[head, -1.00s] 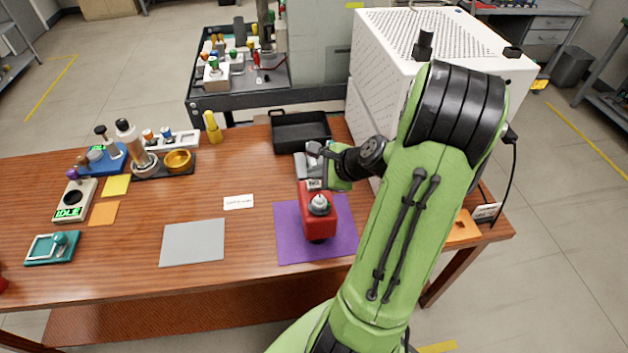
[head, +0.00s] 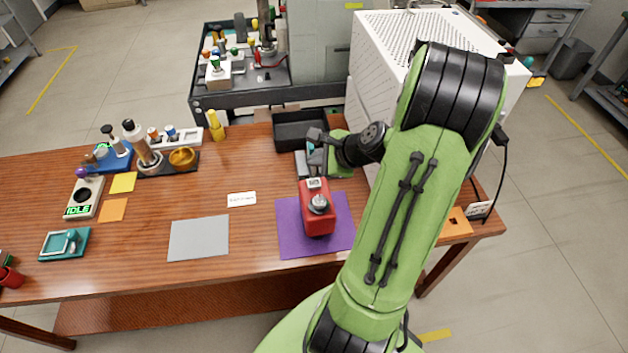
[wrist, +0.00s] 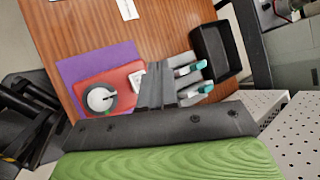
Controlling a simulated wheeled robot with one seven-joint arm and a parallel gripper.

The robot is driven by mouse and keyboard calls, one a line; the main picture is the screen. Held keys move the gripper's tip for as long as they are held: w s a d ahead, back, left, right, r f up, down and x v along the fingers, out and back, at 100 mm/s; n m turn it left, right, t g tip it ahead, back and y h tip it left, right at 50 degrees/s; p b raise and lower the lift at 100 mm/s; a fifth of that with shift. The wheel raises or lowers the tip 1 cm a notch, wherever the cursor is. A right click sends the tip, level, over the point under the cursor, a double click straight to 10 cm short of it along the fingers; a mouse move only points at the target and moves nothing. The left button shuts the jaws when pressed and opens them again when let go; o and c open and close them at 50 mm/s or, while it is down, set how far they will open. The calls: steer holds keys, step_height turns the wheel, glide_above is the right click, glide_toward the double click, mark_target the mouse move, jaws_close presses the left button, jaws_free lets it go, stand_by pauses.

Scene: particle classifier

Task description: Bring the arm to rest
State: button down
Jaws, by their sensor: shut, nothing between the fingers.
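My arm stretches over the right part of the wooden table, with my gripper (head: 316,142) above its back edge, in front of the white perforated cabinet. In the wrist view my gripper (wrist: 156,84) shows its grey fingers together and empty. A red device (head: 317,208) with a round metal top stands upright on a purple mat (head: 287,240), apart from my gripper. It also shows in the wrist view (wrist: 128,80), left of the fingers. A grey holder with teal-tipped parts (wrist: 190,72) lies just right of the fingers in the wrist view and is partly hidden.
A black tray (head: 290,144) sits at the table's back. The white perforated cabinet (head: 372,75) stands close to my arm. A grey mat (head: 198,240) and a white card (head: 241,199) lie on the left-centre table. Several small instruments stand farther left.

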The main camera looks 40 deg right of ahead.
stand_by(0.4)
steer(key=s+a+r+n+g, duration=0.1)
steer(key=a+r+n+g, duration=0.1)
steer(key=a+r+n, duration=0.4)
steer(key=s+a+r+n+g, duration=0.1)
steer(key=a+r+n+g, duration=0.1)
steer(key=a+n, duration=0.7)
steer(key=s+a+r+n, duration=0.3)
steer(key=s+a+n, duration=0.1)
steer(key=s+n, duration=0.1)
steer(key=s+a+r+n+h, duration=0.1)
steer(key=s+a+r+n, duration=0.2)
steer(key=s, duration=0.4)
steer(key=a+n, duration=0.1)
steer(key=n, duration=0.1)
steer(key=shift+s+n+p, duration=0.3)
